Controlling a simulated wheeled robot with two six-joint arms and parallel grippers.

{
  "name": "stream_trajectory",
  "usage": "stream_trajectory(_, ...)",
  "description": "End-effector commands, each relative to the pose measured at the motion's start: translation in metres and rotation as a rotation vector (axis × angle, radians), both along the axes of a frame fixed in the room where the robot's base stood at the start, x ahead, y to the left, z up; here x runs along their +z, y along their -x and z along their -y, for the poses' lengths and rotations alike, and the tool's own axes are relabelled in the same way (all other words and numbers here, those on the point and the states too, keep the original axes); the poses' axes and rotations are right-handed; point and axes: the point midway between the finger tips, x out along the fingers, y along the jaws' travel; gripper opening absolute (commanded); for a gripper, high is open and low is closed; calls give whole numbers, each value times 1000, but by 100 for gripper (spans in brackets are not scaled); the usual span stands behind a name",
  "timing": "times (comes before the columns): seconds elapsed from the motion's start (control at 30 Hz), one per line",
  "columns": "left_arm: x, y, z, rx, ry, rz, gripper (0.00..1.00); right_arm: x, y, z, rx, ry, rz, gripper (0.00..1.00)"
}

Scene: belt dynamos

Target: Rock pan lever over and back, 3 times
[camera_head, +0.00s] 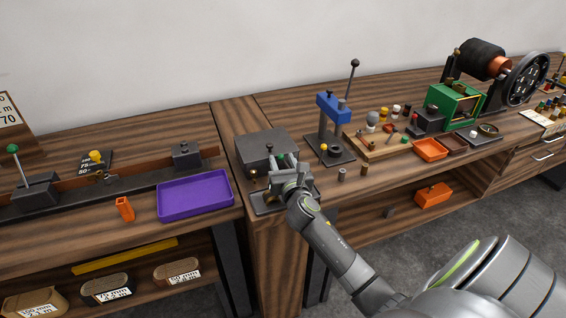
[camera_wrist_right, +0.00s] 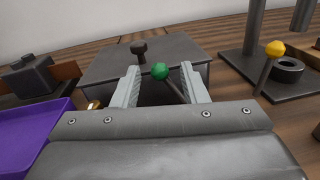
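A lever with a green ball knob (camera_wrist_right: 160,72) stands at a tilt between the fingers of my right gripper in the wrist view. The right gripper (camera_head: 288,167) is at the front of a dark grey box (camera_head: 262,146). Its fingertips (camera_wrist_right: 160,82) are apart, with a visible gap on both sides of the knob. The lever's foot is hidden behind the gripper body. The box also shows in the wrist view (camera_wrist_right: 105,65), with a black knob (camera_wrist_right: 139,47) on top. No label shows which lever is the pan lever. My left gripper is not in view.
A purple tray (camera_head: 195,196) lies left of the box. A blue press (camera_head: 333,108) with a tall lever stands to the right, and a yellow-knobbed lever (camera_wrist_right: 275,48) is close on that side. Another green-knobbed lever (camera_head: 12,149) is at far left.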

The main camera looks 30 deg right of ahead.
Motion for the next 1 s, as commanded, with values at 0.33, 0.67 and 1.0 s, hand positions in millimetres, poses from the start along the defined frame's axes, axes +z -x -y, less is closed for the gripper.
stream_trajectory(0.33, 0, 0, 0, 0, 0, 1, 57, 0, 0, 0, 0, 0, 0, 21)
stream_trajectory(0.67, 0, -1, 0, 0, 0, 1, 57, 0, 0, 0, 1, -1, 0, 0)
stream_trajectory(1.0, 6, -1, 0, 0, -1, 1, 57, 2, 1, 3, 2, -52, 11, 0)
